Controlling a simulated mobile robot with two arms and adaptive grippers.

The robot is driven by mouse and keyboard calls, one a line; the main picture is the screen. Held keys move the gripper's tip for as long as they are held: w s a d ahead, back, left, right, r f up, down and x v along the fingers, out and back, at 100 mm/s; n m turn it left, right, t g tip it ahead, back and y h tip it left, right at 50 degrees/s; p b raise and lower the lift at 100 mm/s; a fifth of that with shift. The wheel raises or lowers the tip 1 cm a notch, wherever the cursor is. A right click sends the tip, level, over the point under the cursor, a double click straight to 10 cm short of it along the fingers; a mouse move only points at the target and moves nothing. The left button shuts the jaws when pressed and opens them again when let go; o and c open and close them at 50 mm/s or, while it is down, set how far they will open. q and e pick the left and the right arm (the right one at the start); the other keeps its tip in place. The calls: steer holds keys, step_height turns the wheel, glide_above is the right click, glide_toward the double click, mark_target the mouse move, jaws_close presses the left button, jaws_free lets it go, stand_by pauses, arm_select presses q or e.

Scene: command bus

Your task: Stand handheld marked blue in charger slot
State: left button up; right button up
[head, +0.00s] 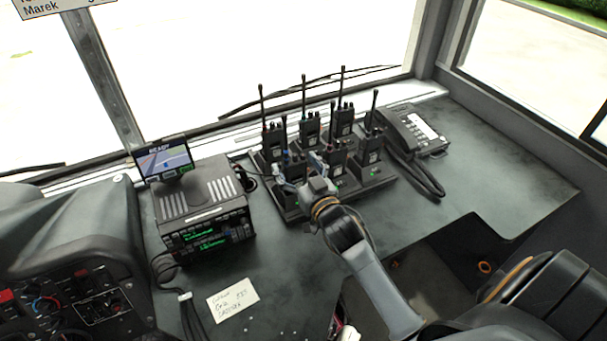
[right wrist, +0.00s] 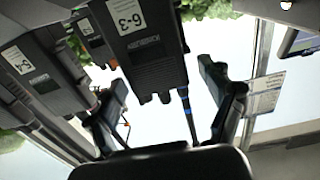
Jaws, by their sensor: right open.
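My right gripper (head: 302,172) reaches in from the lower right to the front left of the black charger (head: 291,213). Its fingers are open, on either side of a dark handheld labelled 6-3 (right wrist: 150,50), as the right wrist view of the gripper (right wrist: 165,98) shows. A blue band shows on the antenna of that handheld. In the head view this handheld (head: 297,163) is mostly hidden by the gripper and looks upright at the charger's front left; its seating is hidden. My left gripper is out of view.
Several other handhelds (head: 370,150) stand upright close by in the charger, antennas up. A desk phone (head: 408,128) with a coiled cord sits to the right. A radio unit (head: 205,212) and small screen (head: 160,158) stand to the left. The desk front by the note (head: 232,299) is clear.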

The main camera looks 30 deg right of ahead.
steer(key=s, duration=1.1)
steer(key=shift+s+a, duration=0.3)
